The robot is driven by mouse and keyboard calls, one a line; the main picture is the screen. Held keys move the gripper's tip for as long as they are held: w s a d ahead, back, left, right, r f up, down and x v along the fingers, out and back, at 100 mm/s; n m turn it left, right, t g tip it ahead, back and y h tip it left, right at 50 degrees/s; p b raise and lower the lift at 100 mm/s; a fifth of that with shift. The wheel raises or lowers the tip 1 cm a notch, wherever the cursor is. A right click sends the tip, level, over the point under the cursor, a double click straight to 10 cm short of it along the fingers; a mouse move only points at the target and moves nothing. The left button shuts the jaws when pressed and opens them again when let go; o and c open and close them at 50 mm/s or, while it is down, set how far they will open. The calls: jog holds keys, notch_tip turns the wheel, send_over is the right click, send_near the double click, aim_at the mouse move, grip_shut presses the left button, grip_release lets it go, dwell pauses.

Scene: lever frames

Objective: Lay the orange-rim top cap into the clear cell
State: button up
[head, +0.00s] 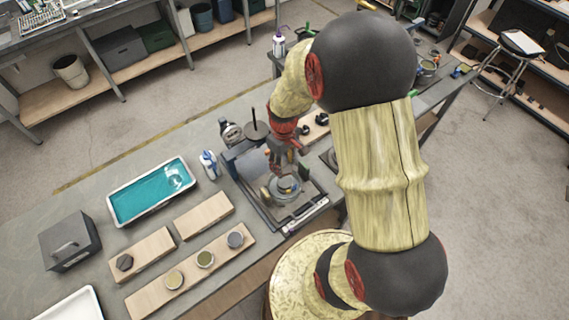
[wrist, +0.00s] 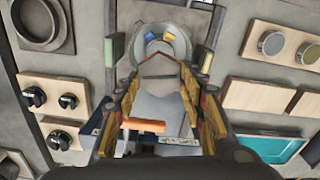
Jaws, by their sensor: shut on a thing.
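My gripper (head: 284,181) points down over the fixture, and its fingertips sit on either side of a round pale piece. The jaws are shut on a round piece here. The round piece also shows in the head view (head: 285,187), partly hidden by my fingers.
A wooden board (head: 150,300) holds a tan, a green and a grey disc. Other boards, a teal-filled tray (head: 150,190), a dark box (head: 69,242) and a white bottle (head: 209,164) stand to the left. Black knobs (wrist: 68,101) sit on boards beside the fixture.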

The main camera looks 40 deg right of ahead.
aim_at(284, 181)
jog(key=shift+f+b, duration=2.7)
jog(key=shift+f, duration=1.4)
jog(key=shift+f, duration=0.15)
jog(key=o, duration=1.5)
notch_tip(284, 181, up, 12)
